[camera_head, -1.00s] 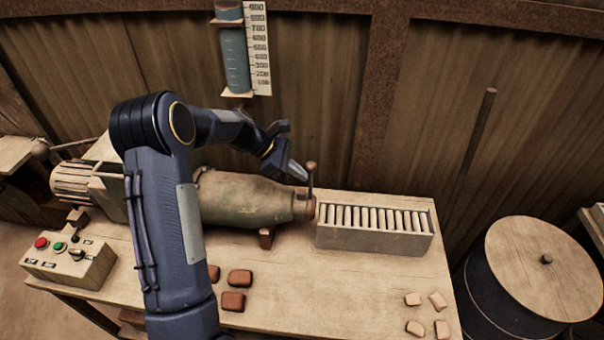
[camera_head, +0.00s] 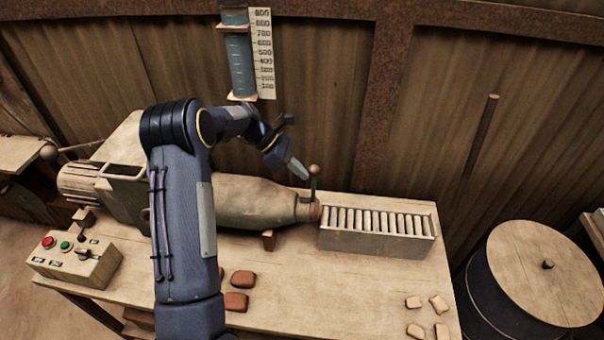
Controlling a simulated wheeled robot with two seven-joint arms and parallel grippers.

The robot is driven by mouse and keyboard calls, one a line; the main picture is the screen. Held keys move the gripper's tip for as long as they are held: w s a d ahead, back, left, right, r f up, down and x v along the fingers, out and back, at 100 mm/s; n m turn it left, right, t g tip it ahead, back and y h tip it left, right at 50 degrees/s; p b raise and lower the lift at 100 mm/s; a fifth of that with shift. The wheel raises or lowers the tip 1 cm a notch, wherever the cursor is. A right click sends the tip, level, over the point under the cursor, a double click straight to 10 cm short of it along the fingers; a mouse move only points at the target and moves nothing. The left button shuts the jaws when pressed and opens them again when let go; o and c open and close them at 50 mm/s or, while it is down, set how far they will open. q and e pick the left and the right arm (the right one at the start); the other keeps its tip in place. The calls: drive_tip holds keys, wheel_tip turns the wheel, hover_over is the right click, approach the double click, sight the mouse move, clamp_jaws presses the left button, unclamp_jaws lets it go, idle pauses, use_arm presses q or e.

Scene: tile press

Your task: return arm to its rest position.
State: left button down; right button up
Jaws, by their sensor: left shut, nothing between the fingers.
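My left arm comes up from the bottom left and bends over the worktable (camera_head: 350,290). Its gripper (camera_head: 301,172) is shut and empty, with the fingertips just by the small lever (camera_head: 313,182) at the nozzle end of the press (camera_head: 255,203). I cannot tell whether the fingertips touch the lever. The lever stands upright with a round knob on top. My right gripper is not in view.
A roller tray (camera_head: 375,248) sits right of the press. Several brown pieces (camera_head: 241,280) and pale pieces (camera_head: 438,303) lie on the table. A control box (camera_head: 75,262) stands left, a drum (camera_head: 530,275) right. A gauge tube (camera_head: 240,65) hangs on the wall.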

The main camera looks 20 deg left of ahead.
use_arm(q)
drive_tip(key=w+b+v, duration=0.1)
drive_tip(key=b+v, duration=0.1)
drive_tip(key=v, duration=0.5)
drive_tip(key=s+d+r+m+t+y, duration=0.1)
drive_tip(key=s+d+r+m, duration=0.3)
drive_tip(key=s, duration=0.5)
drive_tip(key=s+d+r+m+t+y, duration=0.1)
drive_tip(key=s+d+r+m, duration=0.1)
drive_tip(key=s+r+m, duration=0.45)
drive_tip(key=s+d+f+m+t+y+b, duration=0.1)
drive_tip(key=s+f+m, duration=0.3)
drive_tip(key=s, duration=0.5)
drive_tip(key=s+d+f+m+t+y, duration=0.1)
drive_tip(key=s+d+f+m, duration=0.3)
drive_tip(key=s, duration=0.5)
drive_tip(key=shift+s+d+m+y+b, duration=0.15)
drive_tip(key=shift+d+m+y+b, duration=0.2)
drive_tip(key=shift+m+y, duration=0.4)
drive_tip(key=shift+f, duration=0.1)
